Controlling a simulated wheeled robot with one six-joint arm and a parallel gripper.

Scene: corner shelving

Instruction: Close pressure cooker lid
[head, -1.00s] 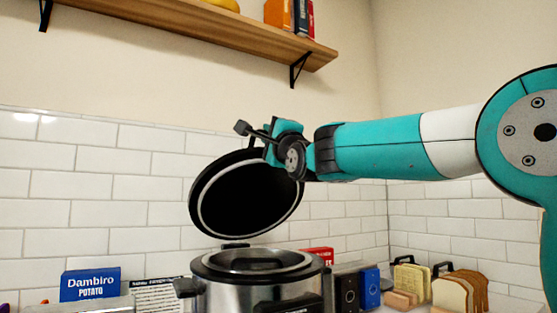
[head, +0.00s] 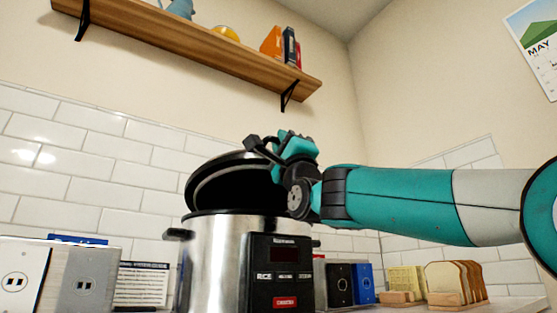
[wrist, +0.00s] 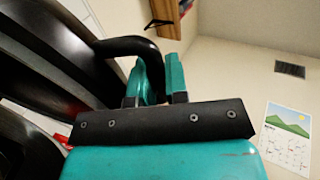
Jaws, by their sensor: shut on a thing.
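The pressure cooker (head: 220,262) is a silver pot with a black control panel, standing on the counter in the head view. Its black round lid (head: 222,185) is tilted above the pot, raised at the back with its dark underside facing forward. The lid is close to the rim; whether it touches is unclear. My gripper (head: 268,150) is at the lid's upper right edge. In the wrist view the teal fingers (wrist: 158,78) are at the end of the black lid handle (wrist: 125,46), closed on it. The exact contact is partly hidden.
Power outlets (head: 50,275) stand at the left. Black and blue boxes (head: 352,285) and a rack of sliced bread (head: 455,282) are to the right. A wooden shelf (head: 190,42) hangs above on the wall. The space above the lid is open.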

